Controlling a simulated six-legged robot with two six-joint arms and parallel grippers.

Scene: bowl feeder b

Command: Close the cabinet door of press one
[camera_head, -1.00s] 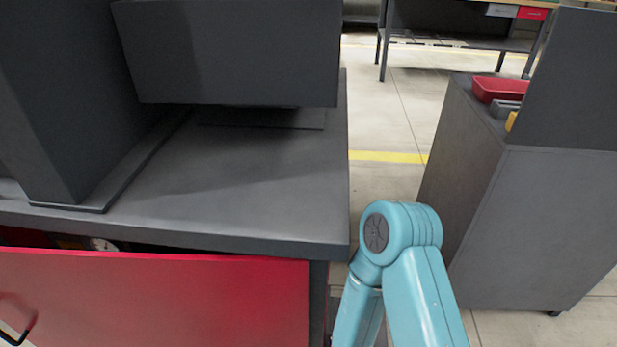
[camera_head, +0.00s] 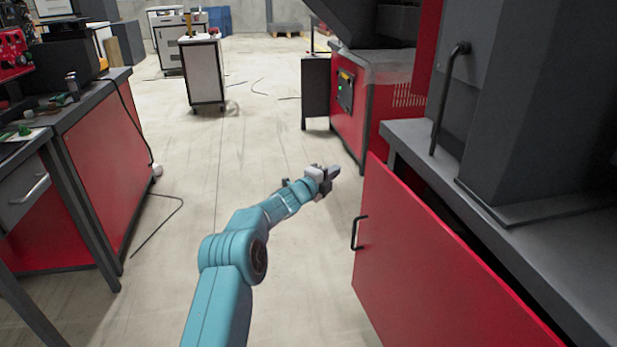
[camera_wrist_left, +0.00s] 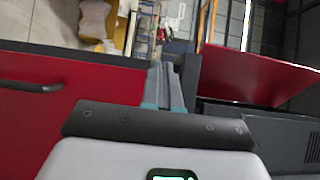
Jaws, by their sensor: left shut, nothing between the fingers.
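The red cabinet door (camera_head: 425,265) stands ajar at the right of the head view, with a dark gap between it and the dark press cabinet (camera_head: 590,260). Its black handle (camera_head: 357,232) is near the door's left edge. My left gripper (camera_head: 332,176) is shut and empty, in the air to the left of and beyond the handle, apart from the door as far as I can tell. The shut fingers (camera_wrist_left: 165,85) also show in the left wrist view, with a red panel with a black handle (camera_wrist_left: 30,86) at the left. My right gripper is out of view.
A red workbench (camera_head: 105,165) stands at the left, with a black cable on the floor beside it. A red machine with a control panel (camera_head: 346,90) stands behind my gripper. A white cart (camera_head: 203,72) is farther back. The floor between is clear.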

